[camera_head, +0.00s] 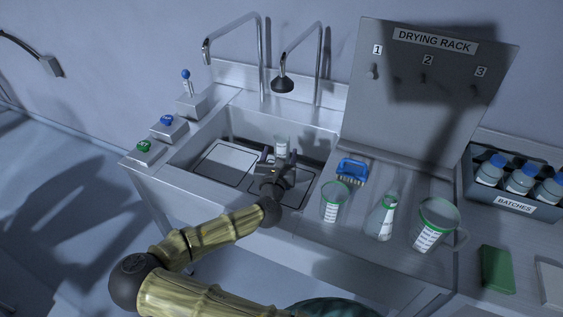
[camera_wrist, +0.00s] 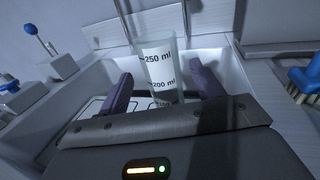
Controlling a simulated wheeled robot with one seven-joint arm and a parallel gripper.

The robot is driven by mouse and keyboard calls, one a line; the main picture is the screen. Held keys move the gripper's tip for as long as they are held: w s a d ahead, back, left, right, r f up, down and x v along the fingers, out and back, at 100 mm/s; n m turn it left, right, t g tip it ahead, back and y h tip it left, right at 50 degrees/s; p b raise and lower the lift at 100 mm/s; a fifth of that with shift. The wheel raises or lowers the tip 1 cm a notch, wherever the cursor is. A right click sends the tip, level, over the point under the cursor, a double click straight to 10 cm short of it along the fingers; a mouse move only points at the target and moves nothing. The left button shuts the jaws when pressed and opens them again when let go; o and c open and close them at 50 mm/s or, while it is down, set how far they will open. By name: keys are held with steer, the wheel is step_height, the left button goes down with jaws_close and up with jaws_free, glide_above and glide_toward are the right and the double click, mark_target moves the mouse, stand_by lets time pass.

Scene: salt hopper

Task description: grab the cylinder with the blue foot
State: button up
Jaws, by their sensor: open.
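A clear graduated cylinder (camera_head: 281,147) stands upright at the sink, just beyond my gripper (camera_head: 278,160). In the wrist view the cylinder (camera_wrist: 160,66) shows 250 ml and 200 ml marks. It lies between the two dark fingers of my gripper (camera_wrist: 161,82), with a gap visible on each side. The fingers are open and hold nothing. The cylinder's lower end and foot are hidden behind my gripper, so the foot's colour cannot be seen.
The sink (camera_head: 190,160) has a raised rim and two faucets behind. A blue brush (camera_head: 351,171), green-rimmed beaker (camera_head: 335,203), flask (camera_head: 383,218) and jug (camera_head: 436,226) stand right of my gripper. The drying rack (camera_head: 420,100) rises behind them. Blue and green buttons are left.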

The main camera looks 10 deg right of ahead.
steer(key=x, duration=0.3)
steer(key=shift+d, duration=0.1)
steer(key=shift+w+d+p, duration=0.2)
steer(key=shift+d+p, duration=0.05)
steer(key=shift+p, duration=0.05)
steer(key=shift+s+a, duration=0.1)
steer(key=shift+a, duration=0.15)
steer(key=shift+d, duration=0.1)
steer(key=c, duration=1.3)
steer(key=shift+c, duration=0.2)
step_height(320, 180, up, 10)
